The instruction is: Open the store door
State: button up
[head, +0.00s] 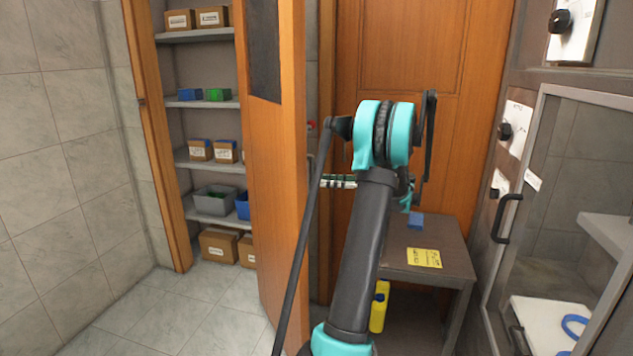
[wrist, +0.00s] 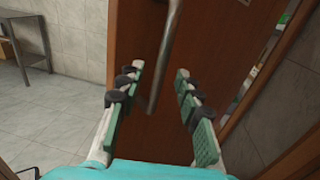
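The store door (head: 276,190) is an orange-brown wooden door with a dark panel, standing partly open in the head view, with shelves showing through the gap at its left. In the wrist view the brown door face (wrist: 215,50) fills the middle. A grey metal bar handle (wrist: 172,40) runs down it between my gripper's fingers. My gripper (wrist: 160,72) is open, with green pads apart on both sides of the bar; I see no clear contact. In the head view my gripper (head: 340,181) is beside the door's right edge, partly hidden by my arm.
Store shelves (head: 205,103) hold boxes and bins. A glass-fronted cabinet (head: 535,190) is at the right. Floor (head: 215,315) left of the door is clear.

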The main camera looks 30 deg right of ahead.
jog(key=v, duration=0.5)
jog(key=shift+s+d, duration=0.2)
jog(key=shift+d, duration=0.05)
